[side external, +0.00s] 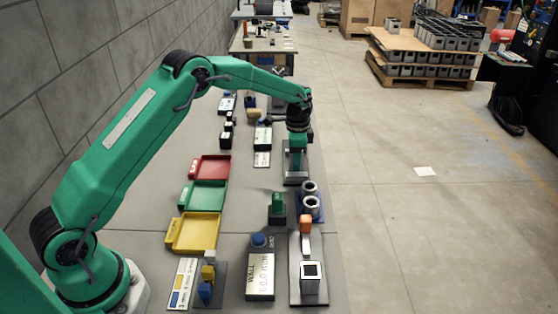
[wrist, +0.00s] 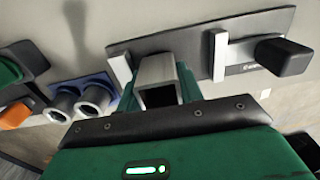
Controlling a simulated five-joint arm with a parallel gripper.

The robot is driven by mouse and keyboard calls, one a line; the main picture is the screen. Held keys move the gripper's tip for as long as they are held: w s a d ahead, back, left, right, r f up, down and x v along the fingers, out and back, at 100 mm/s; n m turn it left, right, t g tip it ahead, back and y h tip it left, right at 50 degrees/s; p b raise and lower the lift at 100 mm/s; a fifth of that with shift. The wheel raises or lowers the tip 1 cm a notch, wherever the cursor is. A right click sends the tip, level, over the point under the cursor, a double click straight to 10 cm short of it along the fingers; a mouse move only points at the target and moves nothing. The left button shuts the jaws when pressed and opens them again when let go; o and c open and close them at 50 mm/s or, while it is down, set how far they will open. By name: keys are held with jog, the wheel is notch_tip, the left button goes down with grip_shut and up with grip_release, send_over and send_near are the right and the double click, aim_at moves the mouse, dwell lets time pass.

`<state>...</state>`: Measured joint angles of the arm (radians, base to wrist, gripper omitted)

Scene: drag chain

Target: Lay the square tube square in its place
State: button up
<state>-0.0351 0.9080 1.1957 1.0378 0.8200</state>
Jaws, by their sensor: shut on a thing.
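My gripper (side external: 297,172) points down over a grey plate (side external: 309,161) in the side view. In the wrist view its green fingers (wrist: 158,90) are shut on a grey square tube (wrist: 158,72), whose open end faces the camera. The plate (wrist: 185,40) lies behind the tube, with a white upright block (wrist: 119,68) to its left and another white block (wrist: 219,55) to its right. A black block (wrist: 283,57) is at the plate's right end. I cannot tell whether the tube touches the plate.
Two round tubes (side external: 310,197) stand in a blue holder near my gripper. Another square tube (side external: 311,284) stands on a dark plate in front. Red (side external: 210,158), green (side external: 203,195) and yellow (side external: 192,232) trays lie to the left.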

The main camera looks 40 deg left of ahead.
jog(key=shift+f, duration=0.55)
dwell(0.7)
jog(key=o, duration=1.2)
jog(key=shift+d, duration=0.1)
jog(key=shift+s, duration=0.15)
jog(key=shift+d, duration=0.1)
jog(key=shift+w+a+r, duration=0.1)
jog(key=shift+a+r, duration=0.05)
jog(key=shift+r, duration=1.85)
jog(key=shift+w+a+r, duration=0.1)
jog(key=shift+a+r, duration=0.05)
jog(key=shift+r, duration=1.8)
jog(key=shift+r, duration=0.1)
